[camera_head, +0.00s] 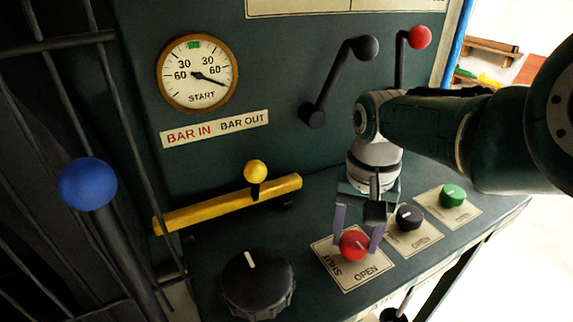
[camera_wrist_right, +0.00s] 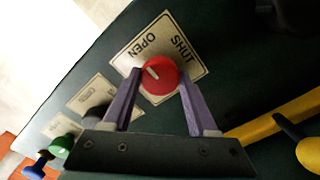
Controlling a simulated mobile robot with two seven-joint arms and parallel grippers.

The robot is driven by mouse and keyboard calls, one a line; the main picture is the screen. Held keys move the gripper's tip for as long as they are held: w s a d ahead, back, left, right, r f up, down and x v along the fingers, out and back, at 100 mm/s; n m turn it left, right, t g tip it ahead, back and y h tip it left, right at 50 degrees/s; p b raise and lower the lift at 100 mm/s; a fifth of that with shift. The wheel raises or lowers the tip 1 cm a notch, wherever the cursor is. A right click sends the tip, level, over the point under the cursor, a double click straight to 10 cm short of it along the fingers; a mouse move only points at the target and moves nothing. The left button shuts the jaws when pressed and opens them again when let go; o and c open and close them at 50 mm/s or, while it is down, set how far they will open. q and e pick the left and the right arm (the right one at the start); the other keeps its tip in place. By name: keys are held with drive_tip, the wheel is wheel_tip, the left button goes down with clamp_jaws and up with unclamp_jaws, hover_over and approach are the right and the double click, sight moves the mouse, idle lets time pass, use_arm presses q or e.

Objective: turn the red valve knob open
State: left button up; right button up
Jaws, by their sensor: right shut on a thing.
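The red valve knob (camera_head: 354,244) sits on a cream plate marked SHUT and OPEN (camera_head: 341,274) on the console's sloping top. My right gripper (camera_head: 357,249) reaches down from above with a purple finger on each side of the knob, shut on it. In the right wrist view the knob (camera_wrist_right: 159,76) lies between the fingertips (camera_wrist_right: 160,83). Its white mark points up and left there, towards the OPEN side of the plate (camera_wrist_right: 146,42) and away from SHUT. My left gripper is not in view.
A black knob (camera_head: 409,217) and a green knob (camera_head: 452,195) stand on plates beyond the red one. A large black dial (camera_head: 257,287) is to its left, a yellow bar (camera_head: 222,207) behind that. Black-knobbed (camera_head: 366,47) and red-knobbed (camera_head: 420,37) levers stand on the upright panel.

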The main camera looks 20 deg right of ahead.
sight(356, 240)
drive_tip(key=o, duration=1.4)
wheel_tip(356, 240, up, 9)
drive_tip(key=p, duration=0.6)
drive_tip(key=shift+p, duration=0.4)
drive_tip(key=shift+r, duration=0.45)
